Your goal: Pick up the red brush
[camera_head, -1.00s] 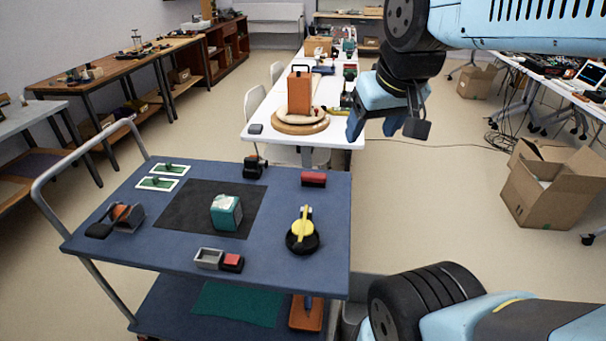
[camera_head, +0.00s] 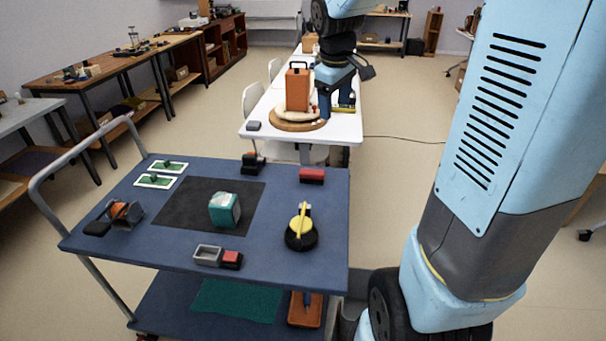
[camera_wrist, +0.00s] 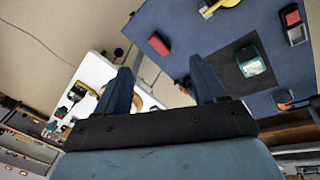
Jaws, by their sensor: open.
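A small block with a red top and dark underside, which looks like the red brush (camera_head: 312,175), lies near the back right edge of the blue cart top (camera_head: 270,185). It also shows in the wrist view (camera_wrist: 158,44), beyond and between my fingers. My gripper (camera_head: 336,103) is open and empty, in the air in front of the white table, up and right of the red block in the head view. In the wrist view my two fingers (camera_wrist: 160,70) are spread wide apart. A smaller red piece (camera_head: 232,260) sits beside a grey tray (camera_head: 208,256) at the cart's front.
A yellow-and-black tool (camera_head: 301,230), a teal box (camera_head: 224,210) on a black mat (camera_head: 176,218), and a black item (camera_head: 252,163) are on the cart. An orange case (camera_head: 297,90) stands on the white table (camera_head: 257,134) behind. Blue cart surface is bare around the red block.

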